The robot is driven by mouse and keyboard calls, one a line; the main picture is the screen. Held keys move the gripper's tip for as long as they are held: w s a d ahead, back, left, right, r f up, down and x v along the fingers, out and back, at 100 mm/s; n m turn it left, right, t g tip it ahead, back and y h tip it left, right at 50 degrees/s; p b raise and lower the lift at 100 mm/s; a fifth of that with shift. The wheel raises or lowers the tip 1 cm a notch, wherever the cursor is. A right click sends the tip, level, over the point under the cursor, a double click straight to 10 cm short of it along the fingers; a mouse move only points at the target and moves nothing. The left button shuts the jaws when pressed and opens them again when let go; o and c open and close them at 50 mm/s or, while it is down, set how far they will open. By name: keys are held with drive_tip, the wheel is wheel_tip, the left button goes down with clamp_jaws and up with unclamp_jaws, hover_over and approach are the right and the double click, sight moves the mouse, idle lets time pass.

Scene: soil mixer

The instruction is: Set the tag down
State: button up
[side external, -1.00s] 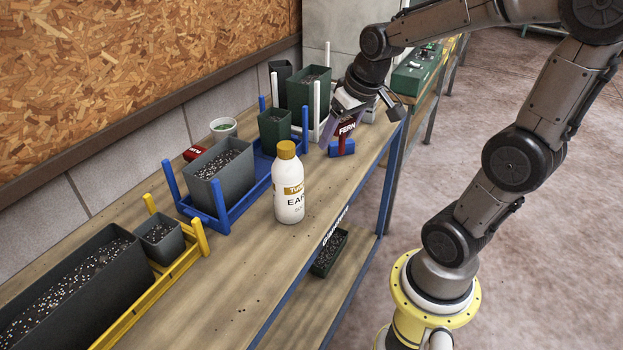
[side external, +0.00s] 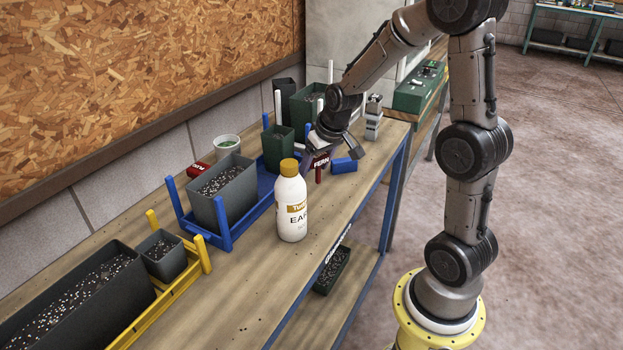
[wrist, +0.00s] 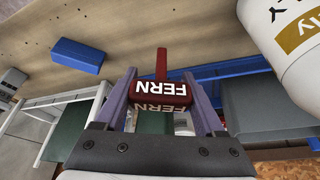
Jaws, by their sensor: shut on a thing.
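The red tag (side external: 320,161) reads FERN in white and has a red stem. My gripper (side external: 315,158) is shut on it. In the wrist view the tag (wrist: 163,93) sits between the two fingers of my gripper (wrist: 161,88), with its stem (wrist: 161,63) pointing away from the gripper. In the side view the stem points down, close to the bench top; I cannot tell whether it touches. A blue block (side external: 344,165) lies on the bench just right of the tag and also shows in the wrist view (wrist: 78,55), apart from it.
A white bottle (side external: 291,210) with a tan cap stands left of and nearer than the tag. A blue rack (side external: 224,240) with pots is behind the bottle. Another red tag (side external: 198,169) lies by a grey pot. The front strip of the bench (side external: 335,210) is clear.

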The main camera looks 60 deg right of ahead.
drive_tip(key=shift+w+d+f, duration=0.3)
drive_tip(key=shift+w+f, duration=0.35)
drive_tip(key=shift+f, duration=1.7)
drive_tip(key=shift+f, duration=0.2)
drive_tip(key=o, duration=1.3)
